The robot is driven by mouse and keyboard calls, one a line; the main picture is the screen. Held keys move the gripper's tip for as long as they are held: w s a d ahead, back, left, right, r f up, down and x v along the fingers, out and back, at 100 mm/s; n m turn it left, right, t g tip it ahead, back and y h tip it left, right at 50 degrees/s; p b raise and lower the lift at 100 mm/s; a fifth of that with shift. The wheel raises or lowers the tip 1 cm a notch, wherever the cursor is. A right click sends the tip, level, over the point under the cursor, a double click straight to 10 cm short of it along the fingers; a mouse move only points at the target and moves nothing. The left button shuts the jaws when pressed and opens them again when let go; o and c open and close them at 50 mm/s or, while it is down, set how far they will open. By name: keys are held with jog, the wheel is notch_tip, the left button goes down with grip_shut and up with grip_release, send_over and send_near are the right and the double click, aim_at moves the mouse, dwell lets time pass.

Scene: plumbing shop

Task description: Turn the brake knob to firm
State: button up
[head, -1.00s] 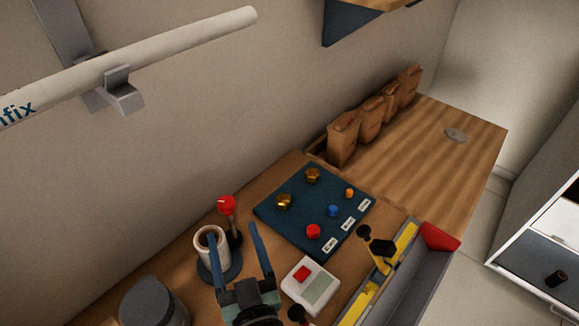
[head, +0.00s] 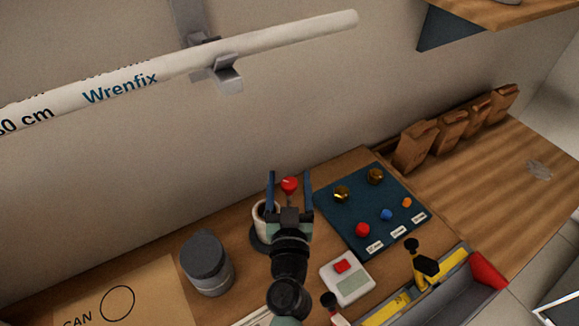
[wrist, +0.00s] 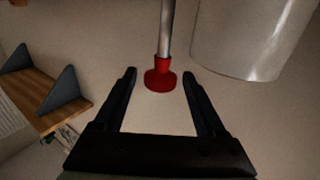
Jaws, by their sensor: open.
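A red knob (head: 290,185) tops a thin upright rod on the workbench, beside a pale hollow roll (head: 260,218) on a dark round base. I take it to be the brake knob; no firm marking is readable. My gripper (head: 289,178) is open, and the knob shows between its fingers in the head view. In the wrist view the red knob (wrist: 160,80) on its silver rod (wrist: 167,30) appears between the open fingertips (wrist: 160,74), with clear gaps on both sides. The roll's pale side (wrist: 245,38) is to the right there. The gripper partly hides the roll and the rod's foot.
A dark blue board (head: 340,222) with brass and coloured pieces lies to the right. A white box with a red button (head: 348,280) and a grey tray (head: 470,292) are nearer. A dark canister (head: 206,265) stands left. A white pipe (head: 280,42) hangs on the wall above.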

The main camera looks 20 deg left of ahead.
jog(key=shift+x, duration=1.6)
grip_shut()
jog(key=shift+f+b, duration=0.1)
jog(key=shift+b, duration=0.25)
